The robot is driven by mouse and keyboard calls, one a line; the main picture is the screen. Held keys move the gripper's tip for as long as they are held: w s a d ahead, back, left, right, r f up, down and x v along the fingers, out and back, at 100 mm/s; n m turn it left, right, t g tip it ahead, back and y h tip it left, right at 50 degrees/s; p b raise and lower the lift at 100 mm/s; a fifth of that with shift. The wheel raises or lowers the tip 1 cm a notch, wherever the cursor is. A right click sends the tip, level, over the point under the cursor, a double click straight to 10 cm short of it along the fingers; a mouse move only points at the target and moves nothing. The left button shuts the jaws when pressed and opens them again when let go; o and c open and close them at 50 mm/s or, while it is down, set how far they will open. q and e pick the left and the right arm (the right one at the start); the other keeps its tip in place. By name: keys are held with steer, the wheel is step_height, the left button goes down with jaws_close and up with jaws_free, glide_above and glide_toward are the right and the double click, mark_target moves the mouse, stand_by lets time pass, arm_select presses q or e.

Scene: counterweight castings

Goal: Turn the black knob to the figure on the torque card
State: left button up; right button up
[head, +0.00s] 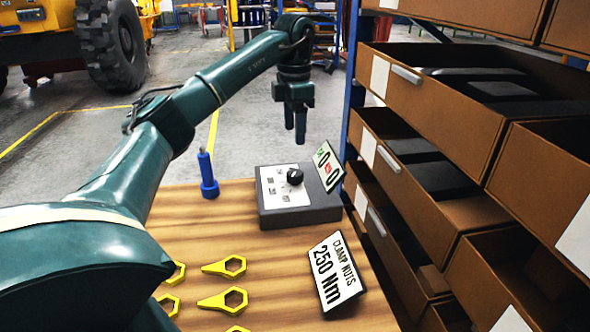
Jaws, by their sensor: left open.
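The black knob (295,177) sits on the pale printed face of a dark grey box (318,214) near the far edge of the wooden table. The print around the knob is too small to read, and I cannot tell where the knob points. A tilted sign (327,166) with green and red marks and zeros stands at the box's right side. The torque card (338,272) reads "CLAMP NUTS 250 Nm" and leans on the table nearer to me. My left gripper (295,138) is open and empty, pointing down above and apart from the knob. My right gripper is out of view.
A blue upright tool (208,176) stands left of the box. Several yellow hexagonal-ring pieces (224,266) lie on the table (235,230). Brown shelf bins (440,105) with dark castings rise close along the right. A yellow vehicle with a large tyre (110,45) stands far back left.

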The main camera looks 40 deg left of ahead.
mark_target(295, 172)
arm_select(q)
step_height(295, 172, down, 11)
steer(key=shift+f, duration=0.1)
steer(key=shift+c, duration=0.2)
steer(key=c, duration=1)
